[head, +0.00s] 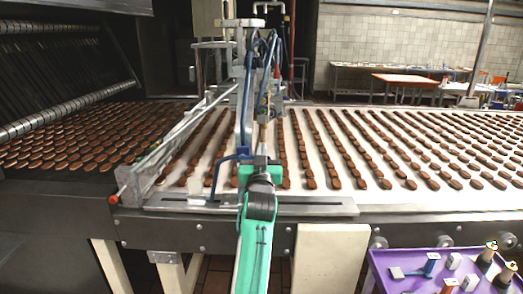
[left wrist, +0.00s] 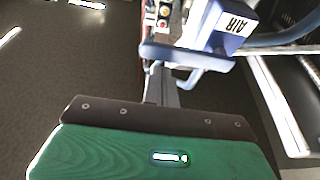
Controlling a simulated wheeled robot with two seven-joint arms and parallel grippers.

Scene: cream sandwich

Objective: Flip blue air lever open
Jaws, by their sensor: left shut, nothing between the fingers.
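The white and blue box marked AIR (left wrist: 212,25) is at the top of the left wrist view. A blue lever bar (left wrist: 190,56) runs sideways just below it. In the head view a bent blue handle (head: 216,172) shows just left of my left gripper (head: 261,155), at the conveyor's near edge. My left gripper also shows in the left wrist view (left wrist: 160,82), with its narrow grey fingers shut and empty. Their tips are close to the lever's left part; I cannot tell whether they touch it. My right gripper is not in view.
A conveyor (head: 330,205) with rows of brown cookies spans the scene behind my gripper. A metal guide rail with a red knob (head: 113,199) is on the left. A purple cart (head: 395,263) with small items stands at lower right. Hoses and a frame rise behind the gripper.

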